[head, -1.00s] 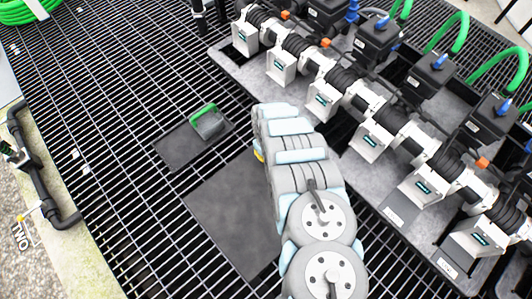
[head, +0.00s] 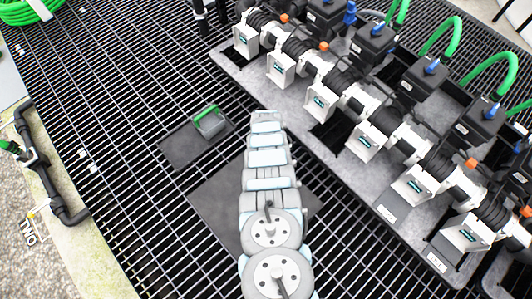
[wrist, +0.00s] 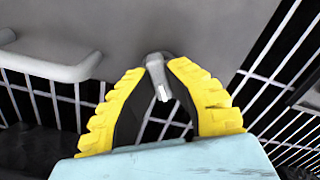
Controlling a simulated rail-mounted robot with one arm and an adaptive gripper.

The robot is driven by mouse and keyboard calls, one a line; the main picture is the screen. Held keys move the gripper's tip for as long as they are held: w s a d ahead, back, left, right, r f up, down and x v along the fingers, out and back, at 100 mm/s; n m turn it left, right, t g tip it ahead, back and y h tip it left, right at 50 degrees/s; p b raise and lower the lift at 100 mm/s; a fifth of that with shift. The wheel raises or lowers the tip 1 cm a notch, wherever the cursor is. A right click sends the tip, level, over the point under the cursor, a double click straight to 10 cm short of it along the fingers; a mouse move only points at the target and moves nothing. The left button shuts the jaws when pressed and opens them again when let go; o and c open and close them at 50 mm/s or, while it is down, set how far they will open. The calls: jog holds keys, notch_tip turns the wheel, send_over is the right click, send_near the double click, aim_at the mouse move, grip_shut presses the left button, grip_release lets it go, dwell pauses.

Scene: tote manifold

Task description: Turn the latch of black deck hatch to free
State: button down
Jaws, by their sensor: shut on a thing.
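The black deck hatch (head: 222,208) is a flat dark panel set in the floor grating, partly covered by my arm in the head view. In the wrist view its surface (wrist: 210,30) looks grey and fills the top. The latch (wrist: 157,78) is a short grey lever at the panel's lower edge. My gripper (wrist: 158,95), with yellow ribbed fingers and dark inner pads, is closed around the latch. The fingertips reach the panel's edge. In the head view my gripper is hidden behind my arm.
A pale bar handle (wrist: 55,65) stands left of the fingers. A smaller dark plate (head: 182,150) holds a grey block with a green handle (head: 209,120). A row of white-and-black valves (head: 365,135) lines the right on a grey base. Open grating (head: 110,110) lies left.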

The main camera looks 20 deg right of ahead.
jog(key=m+b, duration=0.1)
jog(key=m, duration=0.5)
jog(key=shift+f, duration=0.1)
jog(key=shift+m+b, duration=0.3)
dwell(0.3)
jog(key=c, duration=1.1)
grip_release()
jog(key=shift+o, duration=0.2)
jog(key=shift+r, duration=0.2)
jog(key=shift+w+d+r, duration=0.1)
jog(key=shift+d+r, duration=0.05)
jog(key=shift+r, duration=0.55)
jog(key=shift+a+r, duration=0.2)
jog(key=shift+r, duration=0.6)
notch_tip(320, 180, up, 9)
